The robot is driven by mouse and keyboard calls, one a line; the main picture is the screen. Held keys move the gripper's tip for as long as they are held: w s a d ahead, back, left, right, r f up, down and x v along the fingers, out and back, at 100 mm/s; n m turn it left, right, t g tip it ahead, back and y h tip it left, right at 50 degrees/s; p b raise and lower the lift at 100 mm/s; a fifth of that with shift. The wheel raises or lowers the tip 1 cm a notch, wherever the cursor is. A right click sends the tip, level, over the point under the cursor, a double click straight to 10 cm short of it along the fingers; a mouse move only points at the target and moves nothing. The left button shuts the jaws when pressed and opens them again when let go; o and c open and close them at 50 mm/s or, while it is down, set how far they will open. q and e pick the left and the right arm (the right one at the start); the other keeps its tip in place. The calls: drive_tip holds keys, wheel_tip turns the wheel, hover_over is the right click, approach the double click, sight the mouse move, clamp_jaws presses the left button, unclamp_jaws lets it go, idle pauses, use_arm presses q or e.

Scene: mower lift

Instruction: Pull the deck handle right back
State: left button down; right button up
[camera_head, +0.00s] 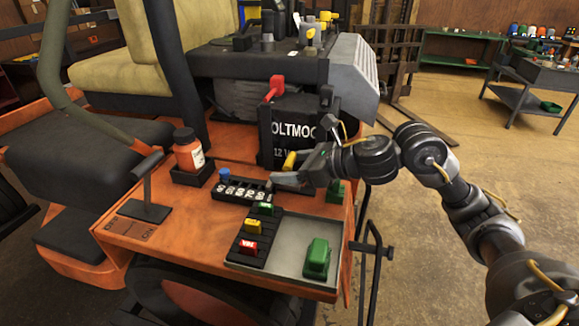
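A black T-shaped handle (147,188) stands upright on a small black base at the left of the mower's orange deck (185,262). My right gripper (272,182) reaches in from the right, over the black fuse block (238,190), beside the battery (296,128). It is well right of the handle and apart from it. Its fingers are seen edge-on, so their opening is unclear. My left gripper does not show.
An orange bottle (188,152) in a black holder stands between the handle and the fuse block. A grey tray (290,262) with a green block (317,258) is at the front right. Another black lever (372,250) stands at the right edge. The floor right is open.

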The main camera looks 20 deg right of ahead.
drive_tip(key=shift+a, duration=0.1)
drive_tip(key=b+v, duration=0.3)
drive_tip(key=v, duration=0.6)
drive_tip(key=shift+s, duration=0.2)
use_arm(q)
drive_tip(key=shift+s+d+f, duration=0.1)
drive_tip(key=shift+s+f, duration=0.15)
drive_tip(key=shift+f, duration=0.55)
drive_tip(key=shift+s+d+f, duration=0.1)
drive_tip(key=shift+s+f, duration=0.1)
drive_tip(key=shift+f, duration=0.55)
use_arm(e)
drive_tip(key=shift+v, duration=0.75)
drive_tip(key=shift+w+r, duration=0.1)
drive_tip(key=shift+r, duration=0.05)
